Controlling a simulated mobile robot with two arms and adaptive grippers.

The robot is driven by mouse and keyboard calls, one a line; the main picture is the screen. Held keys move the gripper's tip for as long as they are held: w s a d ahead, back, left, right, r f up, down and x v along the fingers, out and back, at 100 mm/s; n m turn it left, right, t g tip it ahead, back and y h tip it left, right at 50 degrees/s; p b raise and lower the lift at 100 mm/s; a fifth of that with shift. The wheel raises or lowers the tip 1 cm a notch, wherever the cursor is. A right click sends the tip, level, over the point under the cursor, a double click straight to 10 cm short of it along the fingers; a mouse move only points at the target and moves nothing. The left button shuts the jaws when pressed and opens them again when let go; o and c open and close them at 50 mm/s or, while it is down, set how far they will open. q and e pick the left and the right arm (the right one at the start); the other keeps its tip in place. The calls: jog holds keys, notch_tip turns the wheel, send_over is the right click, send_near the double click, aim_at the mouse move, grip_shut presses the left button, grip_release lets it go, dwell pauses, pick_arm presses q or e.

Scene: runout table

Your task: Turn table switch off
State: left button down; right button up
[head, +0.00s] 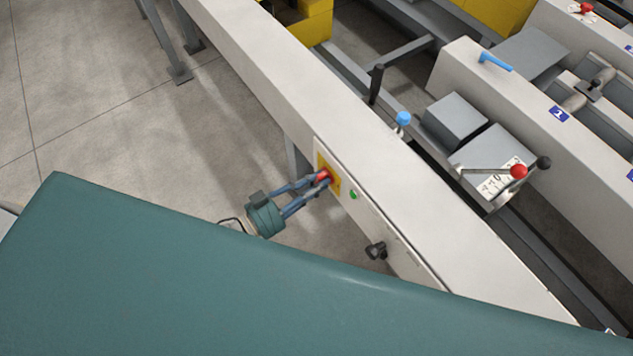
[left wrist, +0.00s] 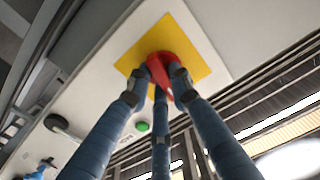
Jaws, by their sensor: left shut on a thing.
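The table switch is a red knob (head: 324,175) on a yellow plate (head: 334,184) on the side face of the long pale table (head: 372,161). In the left wrist view the red knob (left wrist: 171,66) sits in the middle of the yellow plate (left wrist: 190,40). My left gripper (head: 321,182) reaches the knob from the left, its blue-grey fingers shut around it. The fingertips (left wrist: 164,76) hide part of the knob, and its exact turn position is hard to tell. My right gripper is not in view.
A green button (head: 353,195) and a black knob (head: 376,250) are on the same side face, right of the switch. My teal body covers the lower part of the head view. Open concrete floor (head: 110,110) lies at the left. Machine levers (head: 518,171) stand beyond the table.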

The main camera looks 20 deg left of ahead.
pick_arm(q)
jog(key=shift+n, duration=0.8)
jog(key=c, duration=1.5)
grip_release()
jog(key=shift+c, duration=0.2)
jog(key=v, duration=1.2)
jog(key=shift+a, duration=0.1)
